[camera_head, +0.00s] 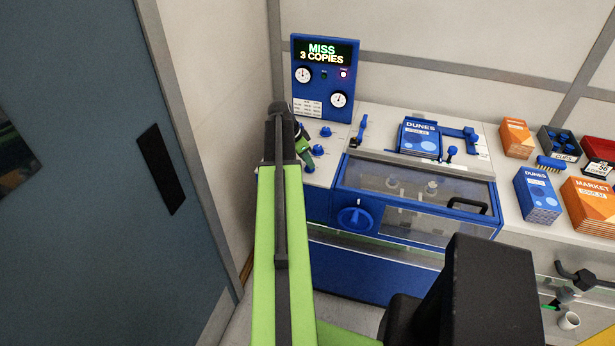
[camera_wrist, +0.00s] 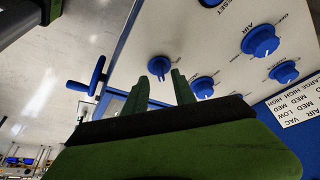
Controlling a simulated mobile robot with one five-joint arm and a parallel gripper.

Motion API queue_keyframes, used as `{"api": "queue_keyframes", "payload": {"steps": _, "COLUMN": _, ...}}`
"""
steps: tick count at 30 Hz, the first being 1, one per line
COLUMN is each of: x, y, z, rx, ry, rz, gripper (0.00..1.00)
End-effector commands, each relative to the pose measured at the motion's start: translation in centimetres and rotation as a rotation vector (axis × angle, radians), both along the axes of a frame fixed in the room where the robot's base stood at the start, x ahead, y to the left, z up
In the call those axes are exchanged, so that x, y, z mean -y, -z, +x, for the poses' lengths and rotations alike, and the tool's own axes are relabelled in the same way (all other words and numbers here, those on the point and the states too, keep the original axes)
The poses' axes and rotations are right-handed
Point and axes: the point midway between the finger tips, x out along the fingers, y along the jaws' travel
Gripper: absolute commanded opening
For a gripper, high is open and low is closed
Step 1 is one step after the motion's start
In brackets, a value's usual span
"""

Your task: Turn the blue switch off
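Several blue knobs stand on the white control panel of the blue machine. A second blue knob (camera_wrist: 203,87) is to the right of the fingers. The AIR knob (camera_wrist: 261,41) and another knob (camera_wrist: 285,72) are farther right. I cannot tell which control is the blue switch. My gripper's two fingers are apart with nothing between them. In the head view, my gripper (camera_head: 308,152) is over the panel's left part, and my arm hides some of it.
A display (camera_head: 325,54) reads "MISS 3 COPIES". A blue T-handle (camera_wrist: 97,77) projects left of the panel in the wrist view. A large blue dial (camera_head: 355,217) is on the machine's front. DUNES booklets (camera_head: 420,139) lie on top. A wall and a door (camera_head: 90,150) are close on the left.

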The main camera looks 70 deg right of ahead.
Motion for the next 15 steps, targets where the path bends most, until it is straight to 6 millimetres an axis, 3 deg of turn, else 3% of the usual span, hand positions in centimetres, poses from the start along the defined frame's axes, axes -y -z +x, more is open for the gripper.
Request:
{"api": "queue_keyframes", "payload": {"steps": 1, "x": 0.28, "y": 1.49, "z": -0.18, "rx": 0.0, "ry": 0.0, "rz": 0.0, "gripper": 0.32}}
{"api": "queue_keyframes", "payload": {"steps": 3, "x": 0.48, "y": 1.91, "z": -0.36, "rx": 0.0, "ry": 0.0, "rz": 0.0, "gripper": 0.32}}
{"api": "queue_keyframes", "payload": {"steps": 11, "x": 0.58, "y": 1.76, "z": -0.51, "rx": 0.001, "ry": 0.0, "rz": -0.001, "gripper": 0.32}}
{"api": "queue_keyframes", "payload": {"steps": 15, "x": 0.58, "y": 1.76, "z": -0.52, "rx": 0.0, "ry": 0.0, "rz": 0.0, "gripper": 0.17}}
